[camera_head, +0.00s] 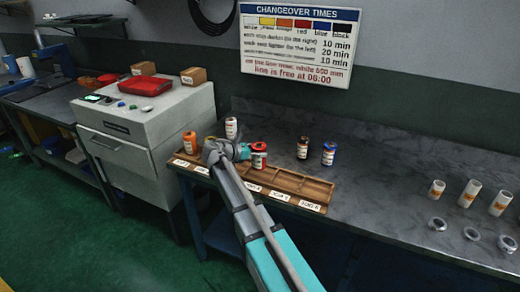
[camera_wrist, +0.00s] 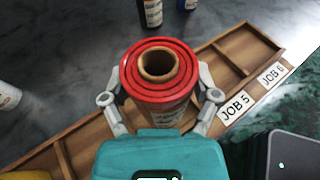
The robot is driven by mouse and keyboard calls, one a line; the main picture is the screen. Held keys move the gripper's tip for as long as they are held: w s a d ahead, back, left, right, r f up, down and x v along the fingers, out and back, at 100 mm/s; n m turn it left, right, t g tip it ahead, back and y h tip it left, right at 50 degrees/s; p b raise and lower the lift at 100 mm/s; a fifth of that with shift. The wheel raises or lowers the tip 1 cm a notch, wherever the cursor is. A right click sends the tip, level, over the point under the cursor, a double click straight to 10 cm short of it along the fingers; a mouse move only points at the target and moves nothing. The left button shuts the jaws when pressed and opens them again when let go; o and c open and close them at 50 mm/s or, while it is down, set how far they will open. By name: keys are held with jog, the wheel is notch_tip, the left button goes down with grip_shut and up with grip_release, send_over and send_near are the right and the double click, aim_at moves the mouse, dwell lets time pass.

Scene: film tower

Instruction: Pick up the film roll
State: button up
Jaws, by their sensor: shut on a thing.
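The red film roll (camera_head: 259,160) is at the wooden tray on the bench. In the wrist view the red roll (camera_wrist: 160,65) shows red rings around a brown hollow core and a pale label on its side. My gripper (camera_head: 245,152) has its fingers on both sides of the roll; in the wrist view the gripper (camera_wrist: 160,88) is shut on it. The roll stands about upright. Its lower end is hidden by my gripper, so I cannot tell whether it touches the tray. The wooden tray (camera_head: 318,191) has compartments with labels, among them JOB 5 (camera_wrist: 235,105) and JOB 6 (camera_wrist: 272,74).
An orange roll (camera_head: 190,143) stands at the tray's left end. A white roll (camera_head: 231,128) stands behind the tray. A dark roll (camera_head: 303,149) and a blue roll (camera_head: 328,154) stand behind it. Pale tubes (camera_head: 469,193) and rings (camera_head: 471,234) are at right. Bench between is clear.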

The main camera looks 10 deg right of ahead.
jog(key=s+a+r+p, duration=0.7)
jog(key=s+r, duration=0.1)
jog(key=s, duration=0.2)
jog(key=shift+d, duration=0.1)
dwell(0.8)
